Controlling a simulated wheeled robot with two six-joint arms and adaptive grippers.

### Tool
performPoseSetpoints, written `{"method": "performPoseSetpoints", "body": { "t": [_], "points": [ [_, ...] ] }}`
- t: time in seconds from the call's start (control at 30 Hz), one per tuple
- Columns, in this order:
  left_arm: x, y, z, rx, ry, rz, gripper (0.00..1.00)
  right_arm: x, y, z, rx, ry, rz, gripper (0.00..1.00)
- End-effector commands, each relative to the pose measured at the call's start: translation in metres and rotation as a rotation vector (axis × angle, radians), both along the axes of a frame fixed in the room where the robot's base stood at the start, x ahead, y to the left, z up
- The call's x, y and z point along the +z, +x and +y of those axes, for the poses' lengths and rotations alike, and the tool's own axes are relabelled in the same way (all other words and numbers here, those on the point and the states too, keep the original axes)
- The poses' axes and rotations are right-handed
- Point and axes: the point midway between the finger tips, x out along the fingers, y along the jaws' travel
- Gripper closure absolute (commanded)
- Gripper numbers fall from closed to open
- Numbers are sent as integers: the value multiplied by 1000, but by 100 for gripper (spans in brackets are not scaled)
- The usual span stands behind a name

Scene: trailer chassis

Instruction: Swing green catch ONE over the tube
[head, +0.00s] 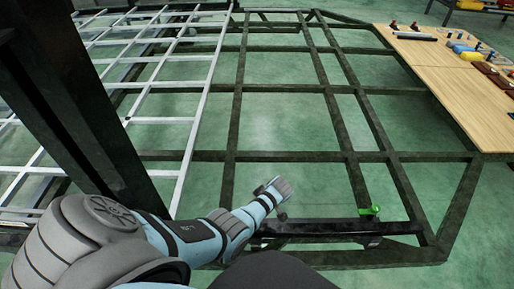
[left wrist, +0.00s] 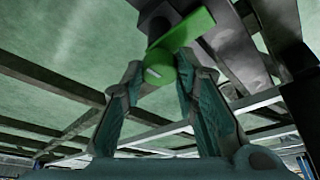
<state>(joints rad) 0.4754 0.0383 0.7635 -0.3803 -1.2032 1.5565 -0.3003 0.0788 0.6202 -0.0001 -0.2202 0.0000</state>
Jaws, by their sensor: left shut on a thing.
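In the left wrist view, my left gripper (left wrist: 168,78) has its two fingers closed around the rounded end of a green catch (left wrist: 186,30). The catch's flat arm slants up to the right, against a dark bracket. In the head view, my left arm reaches in to the near end of the frame; its fingers and the held catch are hidden by the wrist. A dark tube (head: 325,226) lies along the near crossbar. A second patch of green, apparently a catch (head: 370,210), shows at the tube's right part. I cannot read which catch is ONE. My right gripper is not in view.
The dark chassis frame (head: 232,115) has open bays over a green floor. A pale metal grid (head: 160,120) lies at left, behind a dark upright post (head: 75,105). A wooden table (head: 450,85) with small parts stands at right.

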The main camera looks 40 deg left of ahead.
Motion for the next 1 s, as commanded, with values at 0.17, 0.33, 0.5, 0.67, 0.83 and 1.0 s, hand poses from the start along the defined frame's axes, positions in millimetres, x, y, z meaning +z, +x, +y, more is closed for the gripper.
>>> {"method": "performPoseSetpoints", "body": {
  "t": [0.17, 0.33, 0.5, 0.67, 0.83, 1.0],
  "points": [
    [0, -2, 3, 12, 6, 5, 100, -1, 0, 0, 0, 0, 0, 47],
    [0, -2, 3, 13, 6, 6, 100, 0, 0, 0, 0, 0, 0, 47],
    [-1, -2, 2, 12, 5, 7, 63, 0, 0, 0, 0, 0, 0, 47],
    [0, -1, 1, 10, 3, 4, 53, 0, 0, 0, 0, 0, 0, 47],
    [0, 0, 0, 8, 1, 3, 53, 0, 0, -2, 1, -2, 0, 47],
    [10, 0, -5, 8, 2, 1, 53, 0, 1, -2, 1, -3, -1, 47]
  ]
}}
